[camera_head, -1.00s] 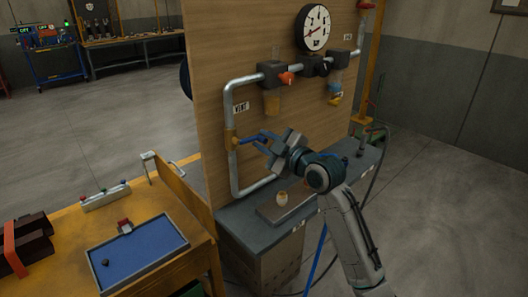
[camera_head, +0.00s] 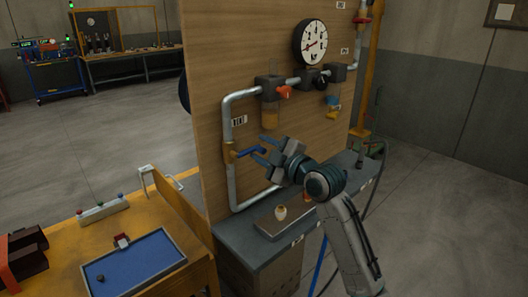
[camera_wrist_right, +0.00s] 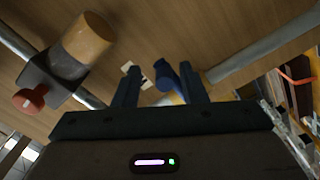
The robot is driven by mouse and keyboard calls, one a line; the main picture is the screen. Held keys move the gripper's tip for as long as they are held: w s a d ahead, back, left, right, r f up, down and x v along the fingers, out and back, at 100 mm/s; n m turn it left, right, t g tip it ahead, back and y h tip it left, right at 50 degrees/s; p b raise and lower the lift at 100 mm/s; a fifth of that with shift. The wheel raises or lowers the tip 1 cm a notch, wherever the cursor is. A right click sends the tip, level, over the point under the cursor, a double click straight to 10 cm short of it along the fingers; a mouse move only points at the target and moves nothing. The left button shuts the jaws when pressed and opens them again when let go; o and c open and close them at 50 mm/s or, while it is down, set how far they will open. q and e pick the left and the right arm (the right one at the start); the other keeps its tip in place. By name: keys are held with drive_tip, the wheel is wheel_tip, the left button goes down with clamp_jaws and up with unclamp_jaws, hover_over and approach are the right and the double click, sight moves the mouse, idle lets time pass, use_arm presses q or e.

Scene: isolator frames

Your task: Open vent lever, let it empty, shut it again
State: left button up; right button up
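The vent lever (camera_head: 249,152) is a blue handle on a brass-yellow valve (camera_head: 229,154) in the left vertical pipe, below a small label plate (camera_head: 239,120). It sticks out sideways, across the pipe. My right gripper (camera_head: 266,150) is open at the lever's free end. In the right wrist view, the blue lever (camera_wrist_right: 168,76) shows between the two spread fingers (camera_wrist_right: 161,88), closer to one finger; I cannot tell whether they touch. The round white gauge (camera_head: 311,43) has a dark needle, its reading too small to tell. My left gripper is not in view.
A red knob (camera_head: 284,92) and an amber bowl (camera_head: 270,117) sit on the upper pipe; the bowl (camera_wrist_right: 87,40) is near the gripper in the wrist view. A grey bench (camera_head: 235,232) with a small plate runs below. A blue tray (camera_head: 137,268) lies on the yellow table at left.

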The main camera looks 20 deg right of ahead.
drive_tip(key=shift+a+f, duration=0.1)
